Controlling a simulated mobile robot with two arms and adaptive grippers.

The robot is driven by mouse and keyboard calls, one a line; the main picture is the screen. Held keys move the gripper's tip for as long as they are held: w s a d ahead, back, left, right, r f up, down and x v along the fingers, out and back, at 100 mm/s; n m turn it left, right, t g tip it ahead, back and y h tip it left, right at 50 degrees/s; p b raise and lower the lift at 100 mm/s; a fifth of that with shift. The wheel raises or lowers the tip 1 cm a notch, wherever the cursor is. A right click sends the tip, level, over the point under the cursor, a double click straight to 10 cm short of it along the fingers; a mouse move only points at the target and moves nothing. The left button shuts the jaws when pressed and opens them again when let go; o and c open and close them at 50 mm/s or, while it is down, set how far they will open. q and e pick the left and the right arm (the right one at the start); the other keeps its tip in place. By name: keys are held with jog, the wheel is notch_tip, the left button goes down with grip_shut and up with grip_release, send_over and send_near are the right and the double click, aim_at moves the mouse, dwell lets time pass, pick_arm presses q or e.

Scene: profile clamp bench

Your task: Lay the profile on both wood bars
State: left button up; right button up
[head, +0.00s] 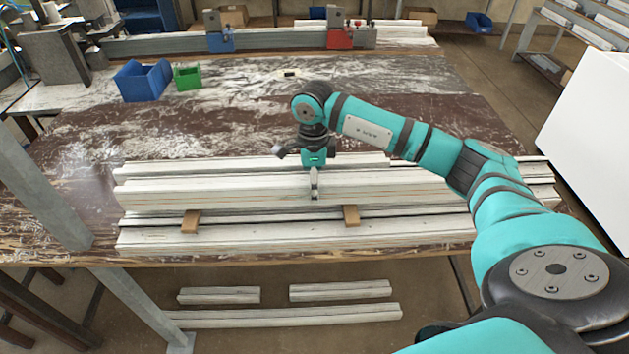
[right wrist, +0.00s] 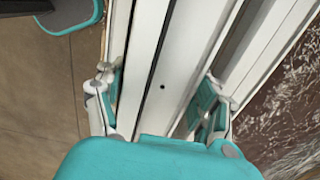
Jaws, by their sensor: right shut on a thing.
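The long white profile (head: 240,195) lies across the bench in the head view, level from left to right. It also fills the middle of the right wrist view (right wrist: 160,85), between the two finger pads. My right gripper (head: 314,185) reaches down from above and is shut on it near its middle. Two wood bars show under its front edge, the left bar (head: 191,221) and the right bar (head: 351,215). The profile hides their rear parts. I cannot tell whether it touches them. My left gripper is not in view.
Another white profile (head: 290,235) lies along the bench's front edge, and more lie right behind the held one (head: 230,163). A blue bin (head: 142,82) and a green bin (head: 188,78) stand at back left. A rail carries blue (head: 221,40) and red clamps (head: 340,38). The bench middle is clear.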

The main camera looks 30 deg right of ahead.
jog(key=shift+f+p, duration=0.45)
jog(key=shift+f, duration=0.75)
jog(key=o, duration=1.4)
jog(key=shift+f, duration=0.1)
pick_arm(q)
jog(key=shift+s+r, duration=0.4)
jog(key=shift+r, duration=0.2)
pick_arm(e)
jog(key=shift+o, duration=0.2)
jog(key=shift+s, duration=0.1)
jog(key=shift+r+b, duration=0.3)
jog(key=shift+r, duration=0.2)
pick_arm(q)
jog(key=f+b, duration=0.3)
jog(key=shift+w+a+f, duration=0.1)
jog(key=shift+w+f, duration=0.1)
pick_arm(e)
notch_tip(320, 180, up, 11)
jog(key=shift+r, duration=0.1)
jog(key=shift+a, duration=0.1)
